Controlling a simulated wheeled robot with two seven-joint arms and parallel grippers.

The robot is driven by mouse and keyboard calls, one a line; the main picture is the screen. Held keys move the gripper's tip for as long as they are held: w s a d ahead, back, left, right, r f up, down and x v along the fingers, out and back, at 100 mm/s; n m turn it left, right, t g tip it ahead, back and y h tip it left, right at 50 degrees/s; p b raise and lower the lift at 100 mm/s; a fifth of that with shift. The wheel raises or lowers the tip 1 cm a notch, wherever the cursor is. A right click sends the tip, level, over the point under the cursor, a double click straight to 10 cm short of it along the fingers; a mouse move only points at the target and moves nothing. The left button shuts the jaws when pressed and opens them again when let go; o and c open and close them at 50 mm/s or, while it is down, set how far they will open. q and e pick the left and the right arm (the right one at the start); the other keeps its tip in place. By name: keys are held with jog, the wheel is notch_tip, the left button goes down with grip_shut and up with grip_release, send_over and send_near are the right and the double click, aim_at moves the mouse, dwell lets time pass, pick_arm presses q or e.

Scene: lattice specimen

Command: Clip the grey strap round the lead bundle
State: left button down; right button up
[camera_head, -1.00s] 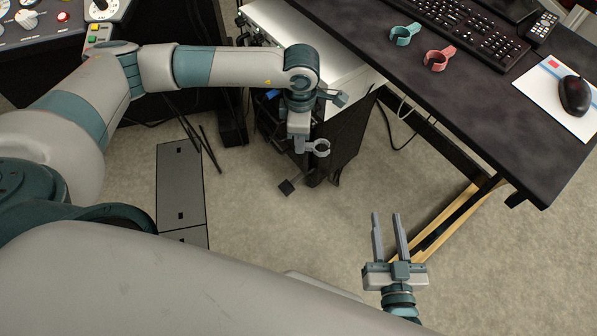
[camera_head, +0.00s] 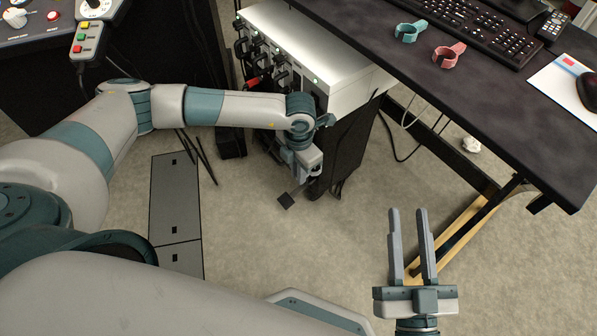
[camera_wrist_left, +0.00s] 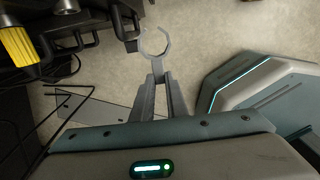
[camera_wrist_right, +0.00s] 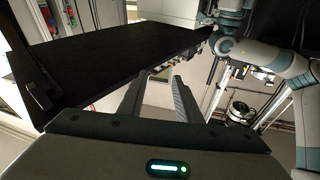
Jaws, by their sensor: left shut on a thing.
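The grey strap (camera_wrist_left: 153,44) is an open-ended ring clip, held by its tab between the fingertips of my left gripper (camera_wrist_left: 158,80). Its ring points away from the fingers, with its gap facing out. Black leads (camera_head: 262,52) hang from the front of the white unit; I cannot tell which form the bundle. Black leads (camera_wrist_left: 62,48) also show left of the strap, apart from it. My right gripper (camera_head: 412,245) is open and empty above the carpet.
The white unit (camera_head: 335,50) tops the rack, beside a dark desk (camera_head: 480,95). A teal clip (camera_head: 409,32) and a pink clip (camera_head: 448,56) lie on the desk by the keyboard (camera_head: 470,30). A control panel (camera_head: 50,25) is at top left. Carpet is open between the arms.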

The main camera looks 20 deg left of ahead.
pick_arm(q)
jog(key=shift+w+d, duration=0.1)
jog(key=shift+w, duration=0.05)
pick_arm(e)
jog(key=shift+s+r, duration=0.1)
jog(key=shift+r, duration=0.05)
